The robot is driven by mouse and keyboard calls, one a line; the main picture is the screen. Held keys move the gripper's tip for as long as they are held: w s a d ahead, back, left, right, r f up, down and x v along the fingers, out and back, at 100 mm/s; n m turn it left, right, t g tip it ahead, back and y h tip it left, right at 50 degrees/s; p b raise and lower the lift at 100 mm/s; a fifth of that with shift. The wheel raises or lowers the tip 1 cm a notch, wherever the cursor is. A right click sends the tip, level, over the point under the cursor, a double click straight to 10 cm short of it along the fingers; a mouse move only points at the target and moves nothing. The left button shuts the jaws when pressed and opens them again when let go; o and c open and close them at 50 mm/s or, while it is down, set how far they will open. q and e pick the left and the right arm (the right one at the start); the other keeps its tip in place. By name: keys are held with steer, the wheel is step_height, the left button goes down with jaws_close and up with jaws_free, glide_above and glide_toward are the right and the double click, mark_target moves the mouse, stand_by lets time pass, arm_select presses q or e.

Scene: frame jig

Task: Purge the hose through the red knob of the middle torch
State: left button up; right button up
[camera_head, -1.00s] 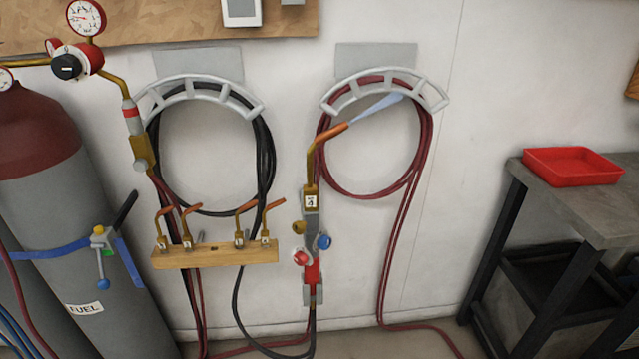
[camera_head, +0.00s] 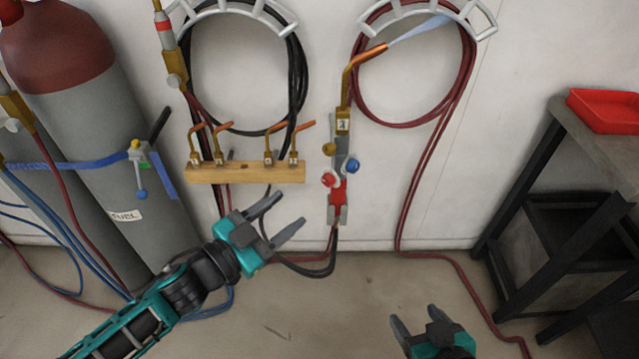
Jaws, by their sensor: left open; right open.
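The torch (camera_head: 343,150) hangs upright on the wall right of the wooden tip rack, with a pale blue flame-like cone (camera_head: 418,31) at its copper tip. Its red knob (camera_head: 329,180) is on the left of the body, its blue knob (camera_head: 352,165) on the right, and a brass knob (camera_head: 329,149) above. My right gripper (camera_head: 413,327) is open and empty, low in the picture, below and right of the torch.
A wooden rack (camera_head: 246,173) with several copper tips is on the wall. Gas cylinders (camera_head: 95,120) stand at left. Black and red hoses hang on wall hooks, and a red hose (camera_head: 440,257) trails on the floor. A dark table (camera_head: 583,139) with a red tray (camera_head: 604,111) is at right.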

mark_target(326, 183)
arm_select(q)
steer(key=x, duration=0.9)
steer(key=shift+w+d, duration=0.2)
steer(key=shift+w, duration=0.05)
jaws_close()
steer(key=shift+m, duration=0.3)
steer(key=m, duration=0.2)
steer(key=shift+m, duration=0.3)
steer(key=m, duration=0.3)
steer(key=shift+f+m+b, duration=0.1)
steer(key=shift+m+b, duration=0.2)
steer(key=shift+m, duration=0.1)
steer(key=m+b, duration=0.1)
steer(key=m, duration=0.5)
steer(key=shift+m, duration=0.4)
